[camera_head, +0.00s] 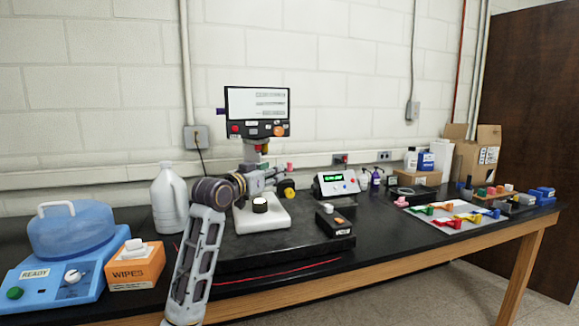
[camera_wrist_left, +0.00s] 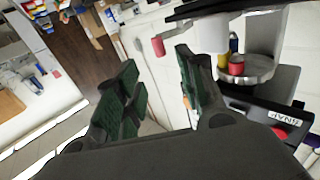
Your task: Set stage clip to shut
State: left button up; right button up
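The instrument with a screen (camera_head: 257,103) stands on a black slab, with a white base (camera_head: 262,222) and a dark round piece (camera_head: 260,204) on the base. My left gripper (camera_head: 272,178) is in front of its column. In the left wrist view my left gripper (camera_wrist_left: 157,60) is open, its two green-padded fingers apart with nothing held. A pinkish-red knob (camera_wrist_left: 158,47) shows just beyond and between the fingertips; it also shows in the head view (camera_head: 290,166). I cannot tell whether it belongs to the stage clip. The clip itself is not clearly visible. My right gripper is out of view.
A small black box (camera_head: 333,222) sits right of the white base, and a meter (camera_head: 336,184) stands behind it. A white jug (camera_head: 169,198), wipes box (camera_head: 134,266) and blue machine (camera_head: 60,250) are left. A tray of coloured clips (camera_head: 450,232) lies far right.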

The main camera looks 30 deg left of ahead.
aim_at(288, 165)
pick_arm(q)
jog(key=shift+w, duration=5.6)
grip_shut()
